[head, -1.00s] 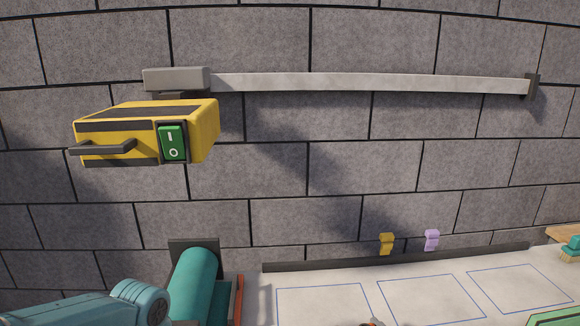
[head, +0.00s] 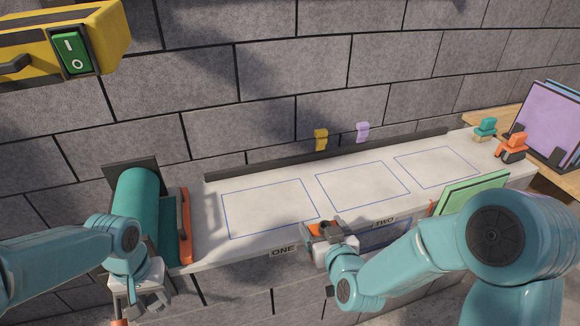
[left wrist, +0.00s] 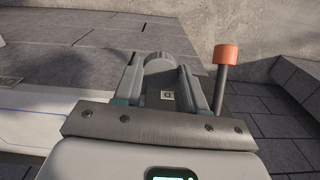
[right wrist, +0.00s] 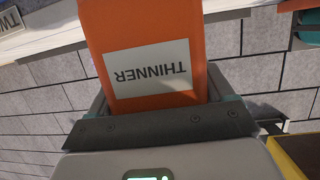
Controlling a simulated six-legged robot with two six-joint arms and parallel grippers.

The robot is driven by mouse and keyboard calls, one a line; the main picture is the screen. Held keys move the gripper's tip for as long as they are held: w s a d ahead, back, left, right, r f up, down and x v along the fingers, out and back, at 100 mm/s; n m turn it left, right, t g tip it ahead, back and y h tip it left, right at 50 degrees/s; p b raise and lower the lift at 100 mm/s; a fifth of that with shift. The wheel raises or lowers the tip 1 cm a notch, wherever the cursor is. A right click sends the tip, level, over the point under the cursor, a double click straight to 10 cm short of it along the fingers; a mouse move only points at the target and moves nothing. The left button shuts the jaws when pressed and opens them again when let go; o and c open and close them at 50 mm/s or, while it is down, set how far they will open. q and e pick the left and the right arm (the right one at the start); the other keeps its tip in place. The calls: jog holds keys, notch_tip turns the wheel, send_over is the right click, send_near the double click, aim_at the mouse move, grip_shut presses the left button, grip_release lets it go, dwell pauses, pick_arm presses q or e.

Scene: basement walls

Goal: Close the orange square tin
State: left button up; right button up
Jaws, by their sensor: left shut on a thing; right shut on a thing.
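The orange square tin (right wrist: 145,45), labelled THINNER, is between the fingers of my right gripper (right wrist: 160,105), which is shut on it. In the head view the tin (head: 318,229) shows only partly, at the bench's front edge, behind my right gripper (head: 328,246). Its opening cannot be made out. My left gripper (head: 138,290) is low at the left, apart from the tin. In the left wrist view, its fingers are shut on a grey, round-topped piece (left wrist: 165,75) with a small pale square mark; I cannot tell whether it is the tin's cap.
The white bench (head: 265,185) has several blue-outlined squares, empty. A teal roll (head: 135,205) and red-orange bar (head: 185,225) stand at its left. Clips, a green board (head: 475,190) and purple panel (head: 545,115) are right. An orange knob on a rod (left wrist: 226,54) shows near my left gripper.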

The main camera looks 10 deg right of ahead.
jog(key=s+a+f+n+g+y, duration=0.1)
jog(key=s+a+f+n+y, duration=0.2)
jog(key=a, duration=0.4)
jog(key=s+a+f+n+g+y, duration=0.2)
jog(key=s+a+f+n+y, duration=0.2)
jog(key=a, duration=0.4)
jog(key=shift+f+n+y, duration=0.5)
jog(key=shift+f+y, duration=0.1)
jog(key=shift+y, duration=0.6)
pick_arm(q)
jog(key=n, duration=0.2)
jog(key=shift+s+a+r+n, duration=0.1)
jog(key=shift+s+n, duration=0.1)
jog(key=shift+n, duration=0.1)
jog(key=shift+w+a+r+n, duration=0.15)
jog(key=shift+r+n, duration=0.15)
jog(key=shift+n, duration=0.6)
jog(key=shift+w+d+r+n, duration=0.2)
jog(key=shift+d+r+n, duration=0.1)
jog(key=shift+n, duration=0.5)
jog(key=d+r+n, duration=0.1)
jog(key=d+r, duration=0.1)
jog(key=d, duration=1)
jog(key=s+d+r+n, duration=0.1)
jog(key=d+r, duration=0.2)
jog(key=d, duration=0.9)
jog(key=shift+s+d+r, duration=0.15)
jog(key=shift+d+r, duration=0.05)
jog(key=shift+d, duration=0.2)
